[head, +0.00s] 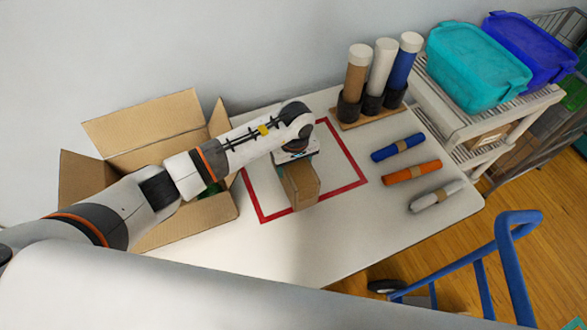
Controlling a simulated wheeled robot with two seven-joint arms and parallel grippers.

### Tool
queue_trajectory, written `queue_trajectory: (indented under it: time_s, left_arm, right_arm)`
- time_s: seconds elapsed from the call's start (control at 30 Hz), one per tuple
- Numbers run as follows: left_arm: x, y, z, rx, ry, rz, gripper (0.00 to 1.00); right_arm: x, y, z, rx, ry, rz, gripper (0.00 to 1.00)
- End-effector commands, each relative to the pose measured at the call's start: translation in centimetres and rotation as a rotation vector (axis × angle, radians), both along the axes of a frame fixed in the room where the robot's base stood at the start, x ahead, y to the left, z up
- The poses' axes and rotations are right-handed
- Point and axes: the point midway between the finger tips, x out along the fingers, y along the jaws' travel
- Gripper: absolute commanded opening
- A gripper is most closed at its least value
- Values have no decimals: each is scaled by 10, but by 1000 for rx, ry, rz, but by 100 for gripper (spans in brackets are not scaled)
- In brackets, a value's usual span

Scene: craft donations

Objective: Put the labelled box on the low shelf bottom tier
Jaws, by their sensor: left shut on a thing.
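A small brown cardboard box (301,186) is at the red-outlined square on the white table. My left gripper (296,160) comes down on it from above and is shut on it; its fingers are mostly hidden. I cannot tell whether the box touches the table, and no label can be made out on its visible faces. A low white slatted shelf (452,122) stands at the table's right end. Its lower part is partly hidden by the table, and something brown shows inside. My right gripper is not in view.
A large open carton (150,150) is at the left. Several upright tubes stand in a holder (372,118); blue, orange and grey rolls (412,172) lie near the right edge. Teal (478,66) and blue (530,46) bins top the shelf. A blue trolley (506,250) stands front right.

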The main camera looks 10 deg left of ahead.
Motion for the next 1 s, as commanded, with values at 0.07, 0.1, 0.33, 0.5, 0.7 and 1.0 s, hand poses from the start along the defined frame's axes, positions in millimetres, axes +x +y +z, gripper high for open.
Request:
queue_trajectory:
  time_s: [0.07, 0.1, 0.33, 0.5, 0.7, 1.0]
  left_arm:
    - [-1, -1, -9, -2, 2, 0, 25]
    - [-2, -1, -15, 0, 4, 0, 25]
    - [0, 0, -37, 0, 0, 0, 25]
    - [0, 0, -37, 0, -1, -1, 25]
    - [0, 0, -41, 0, 0, -1, 67]
    - [0, 0, -40, 0, 0, -1, 85]
  right_arm:
    - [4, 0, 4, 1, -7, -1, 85]
    - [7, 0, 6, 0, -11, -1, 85]
    - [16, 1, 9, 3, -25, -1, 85]
    - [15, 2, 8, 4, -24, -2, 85]
    - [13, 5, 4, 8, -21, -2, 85]
    - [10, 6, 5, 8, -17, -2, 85]
